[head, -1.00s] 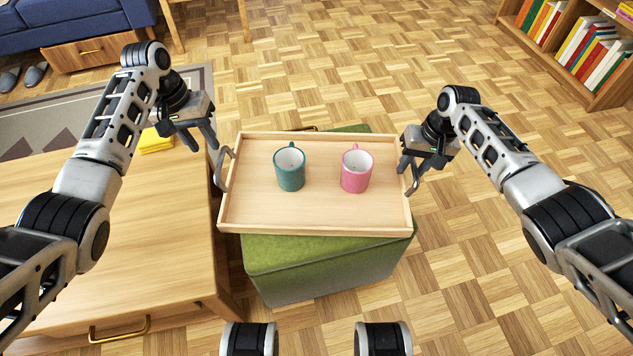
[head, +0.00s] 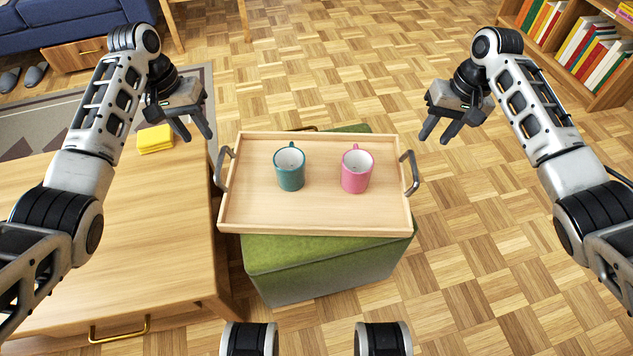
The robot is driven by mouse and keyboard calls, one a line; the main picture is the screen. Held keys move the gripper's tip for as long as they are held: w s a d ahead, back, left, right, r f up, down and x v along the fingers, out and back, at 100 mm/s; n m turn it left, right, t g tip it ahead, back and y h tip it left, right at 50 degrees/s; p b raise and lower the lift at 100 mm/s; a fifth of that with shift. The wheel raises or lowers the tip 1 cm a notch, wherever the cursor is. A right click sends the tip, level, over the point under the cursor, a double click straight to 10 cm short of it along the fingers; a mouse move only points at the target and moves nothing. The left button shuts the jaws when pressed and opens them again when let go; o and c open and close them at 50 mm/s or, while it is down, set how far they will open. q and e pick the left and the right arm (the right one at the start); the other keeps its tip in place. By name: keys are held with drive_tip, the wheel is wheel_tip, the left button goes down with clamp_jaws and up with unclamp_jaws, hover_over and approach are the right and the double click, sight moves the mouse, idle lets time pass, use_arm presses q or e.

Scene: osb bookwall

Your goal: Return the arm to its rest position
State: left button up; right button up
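My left gripper (head: 197,138) is open and empty, up and to the left of the tray's left handle. My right gripper (head: 434,138) is open and empty, up and to the right of the tray's right handle and apart from it. The wooden tray (head: 315,218) rests on a green ottoman (head: 330,262). A teal mug (head: 289,172) and a pink mug (head: 357,172) stand upright in the tray. The left handle (head: 224,168) and right handle (head: 410,173) are both free.
A wooden table (head: 130,240) with a yellow folded cloth (head: 155,139) stands at the left. A bookshelf (head: 565,60) is at the upper right, and a blue sofa (head: 60,22) at the upper left. The parquet floor right of the ottoman is clear.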

drive_tip(key=shift+r, duration=0.25)
idle(0.3)
